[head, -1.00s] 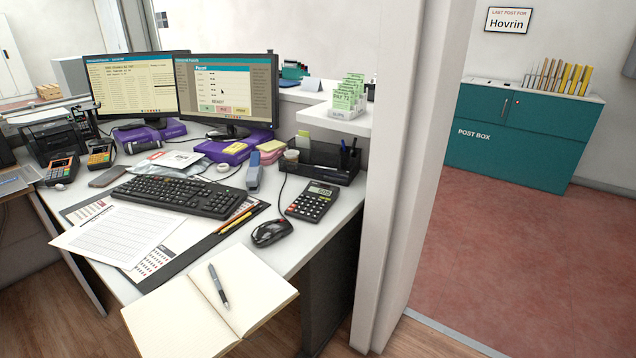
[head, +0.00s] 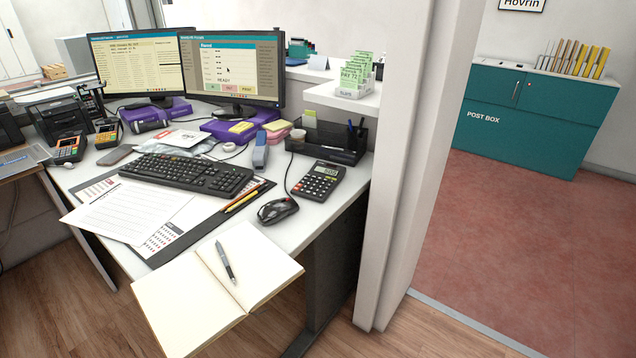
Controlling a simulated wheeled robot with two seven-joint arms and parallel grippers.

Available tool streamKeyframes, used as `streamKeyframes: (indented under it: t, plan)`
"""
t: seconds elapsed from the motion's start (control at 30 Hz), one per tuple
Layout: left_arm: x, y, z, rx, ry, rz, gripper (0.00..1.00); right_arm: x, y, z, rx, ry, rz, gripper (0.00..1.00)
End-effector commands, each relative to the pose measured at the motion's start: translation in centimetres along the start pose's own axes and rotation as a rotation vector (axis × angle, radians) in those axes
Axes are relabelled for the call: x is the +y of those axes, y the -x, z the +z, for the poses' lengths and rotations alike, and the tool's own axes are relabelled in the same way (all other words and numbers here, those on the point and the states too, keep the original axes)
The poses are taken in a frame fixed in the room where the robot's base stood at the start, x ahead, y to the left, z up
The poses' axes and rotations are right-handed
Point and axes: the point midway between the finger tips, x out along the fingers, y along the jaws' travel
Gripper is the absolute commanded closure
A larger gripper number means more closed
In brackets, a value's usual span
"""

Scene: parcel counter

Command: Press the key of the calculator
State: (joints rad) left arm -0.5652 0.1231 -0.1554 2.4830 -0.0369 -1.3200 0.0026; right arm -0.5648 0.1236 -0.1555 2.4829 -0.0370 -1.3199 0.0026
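The calculator (head: 318,181) lies on the right part of the white desk (head: 300,224), below the black desk organiser. It is dark, with a small display at its top and rows of keys, several of them light and a few red. The single keys are small in this view. Neither of my grippers shows in the head view, and nothing covers the calculator.
A black mouse (head: 277,211) lies just left of the calculator, and a keyboard (head: 193,174) farther left. An open notebook with a pen (head: 226,262) overhangs the front edge. A black organiser (head: 328,143) stands behind. A white wall end (head: 402,180) bounds the desk's right side.

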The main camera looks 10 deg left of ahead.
Motion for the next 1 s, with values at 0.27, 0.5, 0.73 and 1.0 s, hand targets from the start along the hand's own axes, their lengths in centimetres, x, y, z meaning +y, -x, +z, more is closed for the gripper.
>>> streamKeyframes:
  t: [0.27, 0.5, 0.73, 1.0]
  plan:
    - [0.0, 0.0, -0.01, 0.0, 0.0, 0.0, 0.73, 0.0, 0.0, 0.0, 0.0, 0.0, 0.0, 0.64]
    - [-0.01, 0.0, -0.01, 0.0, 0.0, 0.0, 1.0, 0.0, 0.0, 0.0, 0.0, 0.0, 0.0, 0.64]
    - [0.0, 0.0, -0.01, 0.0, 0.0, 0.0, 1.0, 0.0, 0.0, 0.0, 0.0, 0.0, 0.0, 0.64]
    - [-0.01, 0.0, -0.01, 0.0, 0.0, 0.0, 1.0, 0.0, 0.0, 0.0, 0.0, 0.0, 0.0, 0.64]
